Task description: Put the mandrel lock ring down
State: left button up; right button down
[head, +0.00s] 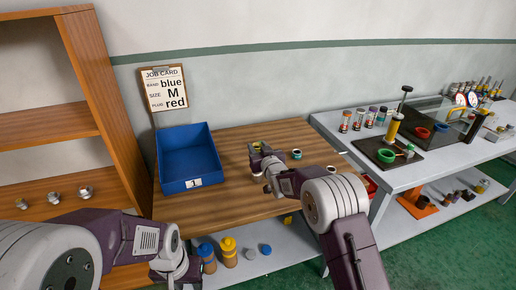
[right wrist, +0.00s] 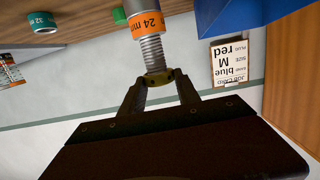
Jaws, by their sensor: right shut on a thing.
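My right gripper (head: 257,160) is over the wooden table in the head view. In the right wrist view its fingers (right wrist: 160,88) are shut on a small brass-coloured ring (right wrist: 157,77), which I take for the mandrel lock ring. A threaded steel rod (right wrist: 151,48) with an orange label (right wrist: 149,23) reading "24 m..." runs from the ring to the top edge. I cannot tell whether the ring is around the rod or only at its end. My left gripper (head: 172,274) is low at the bottom of the head view, in front of the table; its fingertips are unclear.
A blue bin (head: 188,160) stands on the table's left part. A teal-banded piece (head: 296,154) is right of my right gripper. Bottles (head: 229,252) stand on the lower shelf.

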jog(key=shift+f+b, duration=0.4)
jog(key=shift+f, duration=0.05)
jog(key=c, duration=0.9)
grip_release()
jog(key=shift+r, duration=0.2)
jog(key=shift+r+p, duration=0.45)
jog(key=shift+p, duration=0.25)
jog(key=shift+s+d+r, duration=0.1)
jog(key=shift+s+r, duration=0.05)
jog(key=shift+s, duration=0.05)
jog(key=b+v, duration=0.1)
jog(key=v, duration=1)
jog(key=shift+s, duration=0.25)
